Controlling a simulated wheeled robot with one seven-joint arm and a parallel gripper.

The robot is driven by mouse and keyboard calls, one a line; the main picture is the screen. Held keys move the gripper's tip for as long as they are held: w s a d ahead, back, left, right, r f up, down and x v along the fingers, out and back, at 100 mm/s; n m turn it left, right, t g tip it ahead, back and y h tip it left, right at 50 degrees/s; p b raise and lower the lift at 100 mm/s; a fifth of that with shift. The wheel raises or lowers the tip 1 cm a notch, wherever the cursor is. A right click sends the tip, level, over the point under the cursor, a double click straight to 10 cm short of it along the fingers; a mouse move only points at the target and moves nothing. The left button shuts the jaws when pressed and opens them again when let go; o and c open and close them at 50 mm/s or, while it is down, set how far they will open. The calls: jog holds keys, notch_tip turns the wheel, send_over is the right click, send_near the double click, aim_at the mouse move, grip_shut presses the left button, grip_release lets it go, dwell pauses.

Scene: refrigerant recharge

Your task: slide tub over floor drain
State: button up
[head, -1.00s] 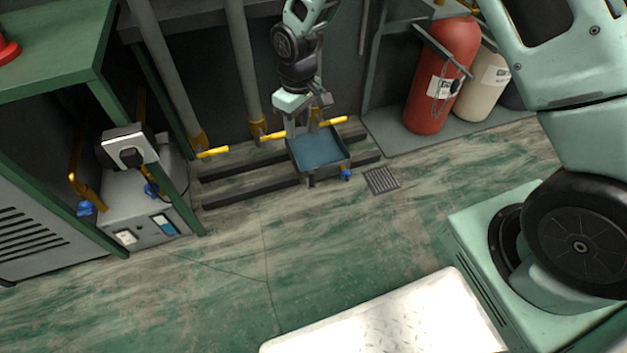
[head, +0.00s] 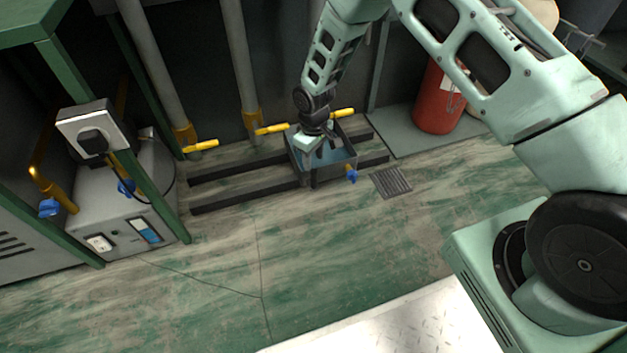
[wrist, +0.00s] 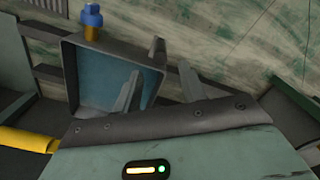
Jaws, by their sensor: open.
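The tub (head: 350,163) is a dark, square, open tray with a blue inside and a blue-handled valve (head: 351,176) on its front right. It sits on the dark rails, left of the floor drain (head: 391,182), a slotted grate in the floor. My gripper (head: 320,153) is open and low at the tub. In the wrist view, my gripper's fingers (wrist: 159,72) appear on either side of one tub wall (wrist: 112,41), one over the blue inside and one outside. Whether they touch the wall cannot be told. The arm hides part of the tub's back in the head view.
Two dark rails (head: 240,196) run along the floor under the tub. Pipes with yellow handles (head: 272,128) stand behind. A red cylinder (head: 437,98) stands at the back right. A grey box (head: 126,215) is at left. The floor in front is clear.

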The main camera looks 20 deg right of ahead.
aim_at(314, 175)
notch_tip(314, 175, down, 8)
jog(key=b, duration=0.3)
jog(key=shift+f+b, duration=0.2)
jog(key=shift+b, duration=0.15)
grip_shut()
